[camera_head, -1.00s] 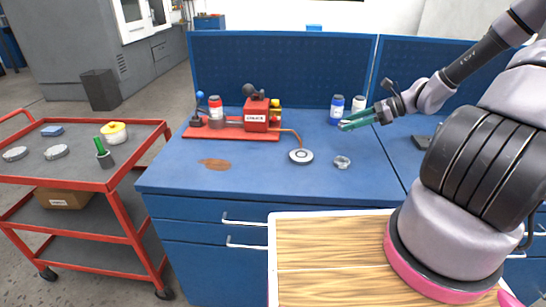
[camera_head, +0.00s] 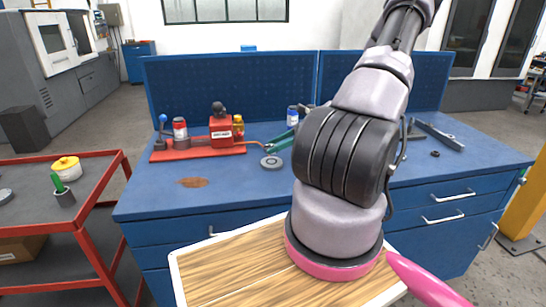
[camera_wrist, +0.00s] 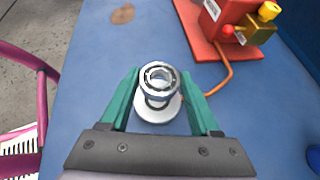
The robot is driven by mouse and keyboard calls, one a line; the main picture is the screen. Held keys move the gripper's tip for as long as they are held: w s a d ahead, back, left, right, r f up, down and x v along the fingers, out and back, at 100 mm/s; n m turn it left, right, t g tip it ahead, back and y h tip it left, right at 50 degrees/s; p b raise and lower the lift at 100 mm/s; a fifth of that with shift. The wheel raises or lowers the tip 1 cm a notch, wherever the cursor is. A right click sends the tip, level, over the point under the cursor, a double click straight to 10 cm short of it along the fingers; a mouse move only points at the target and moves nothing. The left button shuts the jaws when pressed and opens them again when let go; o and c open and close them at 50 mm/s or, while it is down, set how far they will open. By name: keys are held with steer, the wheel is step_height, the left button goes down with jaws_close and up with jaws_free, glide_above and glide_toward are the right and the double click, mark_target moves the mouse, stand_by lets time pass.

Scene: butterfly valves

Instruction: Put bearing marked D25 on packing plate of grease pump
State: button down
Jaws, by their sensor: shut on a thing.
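My gripper (camera_wrist: 159,85) has green fingers on both sides of a shiny metal ring bearing (camera_wrist: 158,66) and is shut on it. Any marking on the bearing is too small to read. In the wrist view the bearing overlaps the pale round packing plate (camera_wrist: 158,115), which partly shows below it; the exact height gap cannot be told. In the head view, the plate (camera_head: 271,163) lies on the blue bench in front of the red grease pump (camera_head: 221,128). The green fingers (camera_head: 278,143) are just above and behind the plate there; the bearing cannot be made out.
The blue bench top (camera_head: 230,190) is clear in front of the plate, apart from a brown stain (camera_head: 193,182). A thin orange pipe (camera_wrist: 226,75) runs from the pump close to the plate. A blue-and-white bottle (camera_head: 292,116) stands behind. A red cart (camera_head: 95,215) is at left.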

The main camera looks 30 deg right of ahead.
steer(key=shift+d+f, duration=0.1)
steer(key=shift+f, duration=1.9)
steer(key=shift+f, duration=0.15)
steer(key=shift+c, duration=0.6)
jaws_free()
